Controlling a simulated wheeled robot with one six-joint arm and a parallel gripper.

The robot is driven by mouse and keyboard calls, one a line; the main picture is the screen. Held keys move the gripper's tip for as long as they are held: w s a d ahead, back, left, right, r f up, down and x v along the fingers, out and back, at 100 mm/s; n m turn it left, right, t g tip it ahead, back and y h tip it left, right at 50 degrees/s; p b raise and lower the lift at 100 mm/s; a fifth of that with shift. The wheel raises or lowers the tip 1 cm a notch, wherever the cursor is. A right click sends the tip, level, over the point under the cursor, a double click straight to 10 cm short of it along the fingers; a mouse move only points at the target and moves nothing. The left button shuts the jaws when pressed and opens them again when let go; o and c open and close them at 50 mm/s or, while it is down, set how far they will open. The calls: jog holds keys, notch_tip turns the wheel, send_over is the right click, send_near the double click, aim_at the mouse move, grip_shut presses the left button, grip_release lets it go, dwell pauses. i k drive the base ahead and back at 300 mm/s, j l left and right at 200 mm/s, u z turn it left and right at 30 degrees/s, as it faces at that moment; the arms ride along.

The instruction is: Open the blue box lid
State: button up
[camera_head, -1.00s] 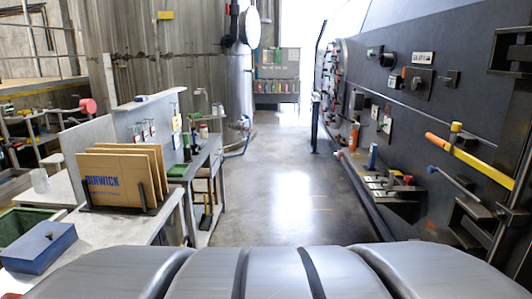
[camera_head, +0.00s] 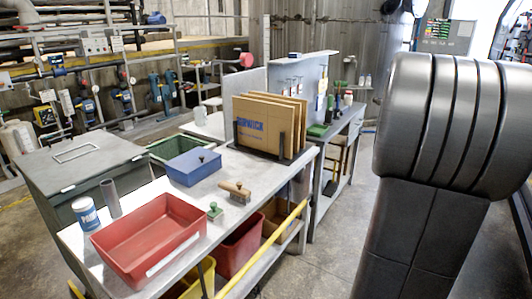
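The blue box (camera_head: 194,170) stands on the grey workbench (camera_head: 245,218), left of the upright cardboard sheets. Its flat blue lid is closed, with a small dark knob (camera_head: 201,158) on top. A dark grey segmented part of my own arm (camera_head: 455,125) fills the right side of the view. My gripper is not in view.
A red tray (camera_head: 150,236), a green-based stamp (camera_head: 214,211) and a wooden-handled tool (camera_head: 235,190) lie in front of the box. A green bin (camera_head: 165,148) is behind it. Cardboard sheets (camera_head: 262,126) stand in a rack to its right. A yellow rail (camera_head: 262,252) runs along the bench's front.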

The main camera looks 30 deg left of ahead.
aim_at(187, 163)
jog(key=u, duration=0.4)
jog(key=i+u, duration=0.1)
jog(key=u, duration=0.35)
jog(key=i+u, duration=0.1)
jog(key=u, duration=0.7)
jog(key=i+l+u, duration=0.85)
jog(key=l, duration=0.2)
jog(key=i+l+u, duration=0.1)
jog(key=l+u, duration=0.2)
jog(key=l, duration=0.15)
jog(key=i+l, duration=0.15)
jog(key=l, duration=0.2)
